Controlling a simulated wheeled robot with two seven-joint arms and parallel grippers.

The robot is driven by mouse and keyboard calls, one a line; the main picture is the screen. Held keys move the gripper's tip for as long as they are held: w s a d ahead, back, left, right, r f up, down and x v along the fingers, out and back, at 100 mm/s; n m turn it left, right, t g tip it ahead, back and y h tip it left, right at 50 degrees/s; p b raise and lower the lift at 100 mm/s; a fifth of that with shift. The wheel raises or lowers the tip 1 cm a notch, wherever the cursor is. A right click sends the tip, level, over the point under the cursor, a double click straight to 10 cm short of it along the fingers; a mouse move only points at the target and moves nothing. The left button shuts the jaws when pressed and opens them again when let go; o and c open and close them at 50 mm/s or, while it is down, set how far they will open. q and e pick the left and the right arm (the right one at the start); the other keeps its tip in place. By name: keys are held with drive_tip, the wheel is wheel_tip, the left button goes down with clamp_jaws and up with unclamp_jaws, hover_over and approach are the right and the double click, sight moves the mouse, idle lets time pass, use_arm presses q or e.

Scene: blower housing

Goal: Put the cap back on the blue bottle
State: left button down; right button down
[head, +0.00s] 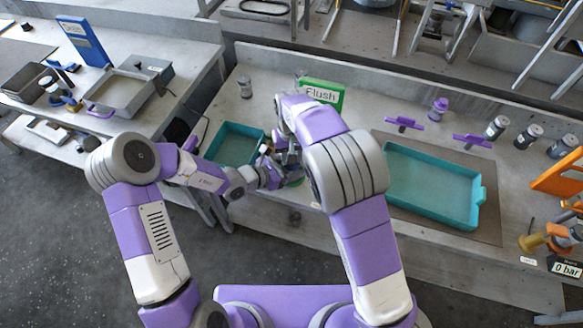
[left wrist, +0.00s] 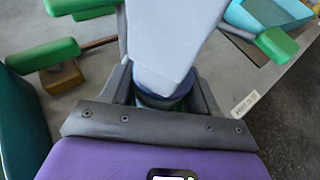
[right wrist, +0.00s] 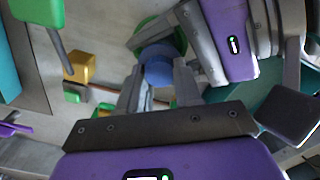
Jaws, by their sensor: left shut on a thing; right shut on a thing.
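My left gripper (head: 268,172) reaches in from the left and meets my right gripper (head: 287,152), which comes down from above, over the bench. In the left wrist view a dark blue round piece (left wrist: 165,101), apparently the bottle, sits between the left fingers. A pale grey part stands close in front and hides much of it. In the right wrist view a blue round piece (right wrist: 158,60), seemingly the cap with the bottle below, is at the right fingertips, with the left fingers beside it. Whether cap and bottle touch is hidden.
A small teal tray (head: 212,157) is left of the grippers. A larger teal tray (head: 481,205) is to the right. A green "Flush" sign (head: 322,93) stands behind. Green knobs on rods (left wrist: 45,55) and a yellow block (right wrist: 77,66) are close to the hands.

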drive_tip(key=c, duration=0.8)
unclamp_jaws()
drive_tip(key=shift+r, duration=2.3)
drive_tip(key=n, duration=0.1)
drive_tip(key=r+n, duration=0.1)
drive_tip(key=n, duration=0.1)
wheel_tip(320, 180, up, 2)
drive_tip(key=n, duration=0.4)
drive_tip(key=shift+r+n, duration=0.25)
drive_tip(key=shift+n, duration=0.15)
